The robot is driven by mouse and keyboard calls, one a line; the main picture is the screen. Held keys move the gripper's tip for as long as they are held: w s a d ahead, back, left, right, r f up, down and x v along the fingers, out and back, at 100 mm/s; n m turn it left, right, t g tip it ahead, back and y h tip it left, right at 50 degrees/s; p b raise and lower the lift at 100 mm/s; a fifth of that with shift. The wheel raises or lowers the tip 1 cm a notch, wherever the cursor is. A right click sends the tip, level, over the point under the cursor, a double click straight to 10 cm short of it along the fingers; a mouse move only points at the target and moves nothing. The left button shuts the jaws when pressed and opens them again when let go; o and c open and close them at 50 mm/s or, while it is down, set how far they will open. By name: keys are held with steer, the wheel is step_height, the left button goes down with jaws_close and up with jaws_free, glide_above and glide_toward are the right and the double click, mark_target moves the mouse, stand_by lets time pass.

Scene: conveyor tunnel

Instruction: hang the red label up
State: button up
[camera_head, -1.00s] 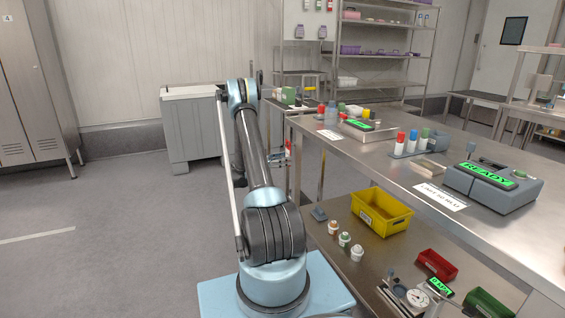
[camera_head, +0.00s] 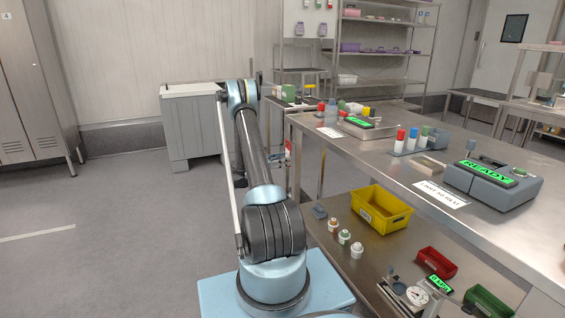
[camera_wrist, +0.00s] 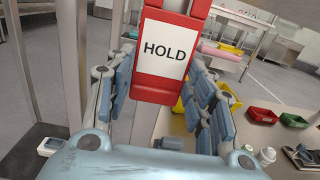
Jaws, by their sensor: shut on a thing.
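The red label (camera_wrist: 165,50) is a red plate with a white face reading HOLD. In the wrist view it stands upright at the top middle, and its upper end is cut off by the frame edge. My gripper (camera_wrist: 162,85) has its blue-grey fingers on both sides of the label's lower part and is shut on it. In the head view, my gripper (camera_head: 285,152) is small and partly hidden behind my arm, beside the near-left end of the bench. I cannot tell whether the label touches any hook or support.
A steel bench (camera_head: 330,142) with a lower shelf (camera_head: 335,262) stands to the right. The shelf holds a yellow bin (camera_head: 376,212), small bottles, a red bin (camera_head: 437,262) and a green bin (camera_head: 490,300). A metal post (camera_wrist: 72,60) rises at left in the wrist view. Floor at left is clear.

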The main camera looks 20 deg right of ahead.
steer(key=o, duration=1.6)
steer(key=a, duration=1.2)
steer(key=shift+s+f, duration=0.15)
steer(key=shift+f, duration=0.15)
